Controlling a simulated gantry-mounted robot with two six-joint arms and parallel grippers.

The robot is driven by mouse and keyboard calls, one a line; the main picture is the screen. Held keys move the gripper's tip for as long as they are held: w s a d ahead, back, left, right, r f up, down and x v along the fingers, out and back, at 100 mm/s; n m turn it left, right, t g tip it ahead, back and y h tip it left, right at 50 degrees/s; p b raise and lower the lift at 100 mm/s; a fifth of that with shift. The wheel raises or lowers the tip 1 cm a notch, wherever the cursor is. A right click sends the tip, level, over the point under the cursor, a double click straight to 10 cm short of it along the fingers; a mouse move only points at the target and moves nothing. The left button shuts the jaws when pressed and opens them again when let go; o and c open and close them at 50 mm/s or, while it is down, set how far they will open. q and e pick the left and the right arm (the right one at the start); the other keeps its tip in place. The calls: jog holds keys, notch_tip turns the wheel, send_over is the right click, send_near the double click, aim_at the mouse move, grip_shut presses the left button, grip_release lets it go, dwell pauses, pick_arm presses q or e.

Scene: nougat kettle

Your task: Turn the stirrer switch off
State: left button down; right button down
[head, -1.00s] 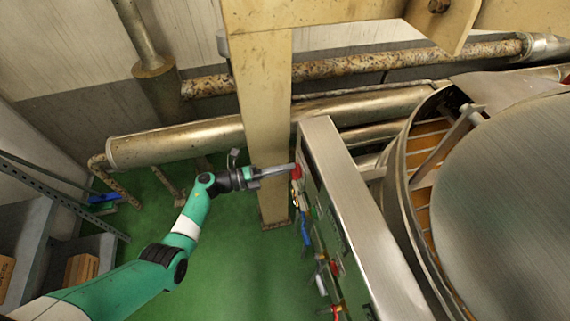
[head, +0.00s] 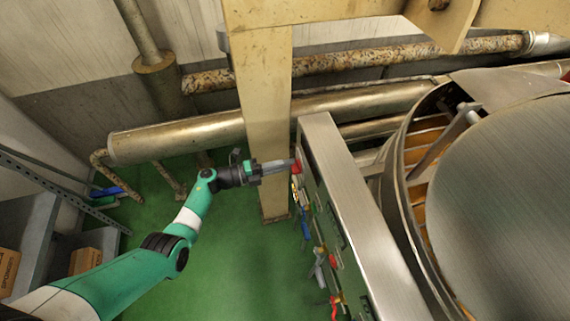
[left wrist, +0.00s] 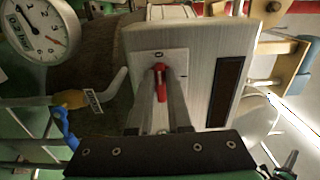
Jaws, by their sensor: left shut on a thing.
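The stirrer switch is a red handle on a pale square plate, on the side of a steel control box. In the left wrist view the red switch handle (left wrist: 160,82) stands roughly upright between the fingers. My left gripper (left wrist: 161,90) is shut on it, one finger on each side. In the head view my left gripper (head: 292,166) reaches from the left to the red switch (head: 297,166) at the far end of the panel (head: 335,240). The fingertips partly hide the switch there. My right gripper is in neither view.
Several levers and valves (head: 320,265) line the panel nearer to me. A beige post (head: 265,130) rises behind the gripper. The round kettle (head: 500,200) is at right.

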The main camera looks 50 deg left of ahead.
pick_arm(q)
jog(key=c, duration=0.9)
grip_release()
jog(key=shift+o, duration=0.2)
jog(key=p+v, duration=0.2)
jog(key=v, duration=0.9)
jog(key=shift+s+a, duration=0.2)
jog(key=shift+s, duration=0.05)
